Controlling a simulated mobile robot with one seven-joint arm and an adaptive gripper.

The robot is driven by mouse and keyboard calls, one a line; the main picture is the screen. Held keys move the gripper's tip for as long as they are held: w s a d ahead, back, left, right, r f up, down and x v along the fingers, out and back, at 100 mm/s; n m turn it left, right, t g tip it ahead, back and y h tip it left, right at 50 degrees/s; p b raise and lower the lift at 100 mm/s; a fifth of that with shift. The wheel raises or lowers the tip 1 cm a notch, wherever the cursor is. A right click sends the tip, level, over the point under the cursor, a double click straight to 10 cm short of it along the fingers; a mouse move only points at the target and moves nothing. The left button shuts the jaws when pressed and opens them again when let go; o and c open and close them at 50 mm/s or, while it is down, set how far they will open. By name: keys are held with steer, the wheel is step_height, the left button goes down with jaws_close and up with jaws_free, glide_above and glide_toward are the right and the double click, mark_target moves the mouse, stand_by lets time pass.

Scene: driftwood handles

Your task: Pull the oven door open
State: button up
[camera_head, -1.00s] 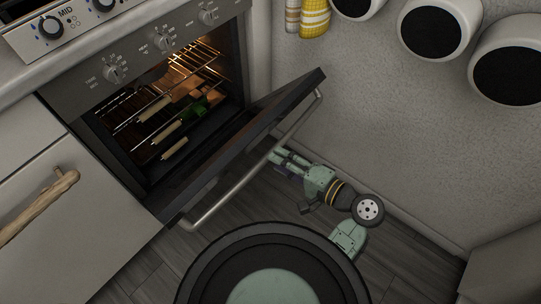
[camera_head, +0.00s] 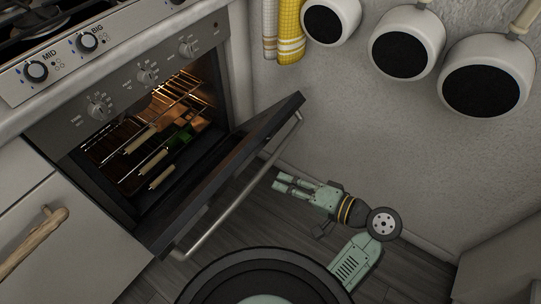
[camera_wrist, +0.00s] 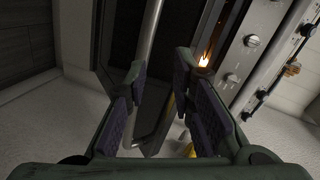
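The oven door (camera_head: 215,185) stands partly open, tilted out from the lit oven (camera_head: 150,140). Its metal bar handle (camera_head: 235,190) runs along the door's outer edge. My gripper (camera_head: 279,183) is low over the floor, to the right of the handle, with its fingers pointing left toward it. A gap shows between fingertips and bar, so it holds nothing. In the wrist view my gripper (camera_wrist: 161,68) is open, its two padded fingers spread. A metal bar, apparently the handle (camera_wrist: 149,35), shows beyond them, partly hidden by the left finger.
Racks with pale handles (camera_head: 160,177) are inside the oven. A cabinet with a driftwood handle (camera_head: 35,242) is at left. Pans (camera_head: 405,42) and a yellow towel (camera_head: 291,30) hang on the wall (camera_head: 330,110) at right. Bare floor (camera_head: 275,225) lies around my gripper.

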steer(key=w+a+r+n+h+p, duration=0.1)
steer(key=w+r+n+p, duration=0.2)
steer(key=r+n, duration=0.1)
steer(key=w+a+r+n+g+h+p, duration=0.1)
steer(key=w+a+r+n+p, duration=0.1)
steer(key=r+n, duration=0.3)
steer(key=w+a+r+n+p, duration=0.2)
steer(key=w+r+n+p, duration=0.1)
steer(key=r+n+p, duration=0.1)
steer(key=shift+w+r+n+g+h, duration=0.4)
steer(key=shift+r+n, duration=0.15)
steer(key=shift+n, duration=0.15)
jaws_close()
steer(key=p, duration=0.3)
glide_above(248, 142)
steer(key=w+a, duration=0.2)
step_height(248, 142, down, 5)
steer(key=shift+s+a+r, duration=0.1)
steer(key=shift+s+r, duration=0.05)
steer(key=shift+s+d+f+p, duration=0.3)
steer(key=shift+d+f, duration=0.1)
steer(key=shift+f, duration=0.2)
steer(key=shift+s+d+f+p, duration=0.3)
steer(key=shift+d+f, duration=0.1)
steer(key=shift+f, duration=0.2)
steer(key=shift+s+d+f, duration=0.15)
steer(key=shift+d+f, duration=0.1)
steer(key=shift+f, duration=0.1)
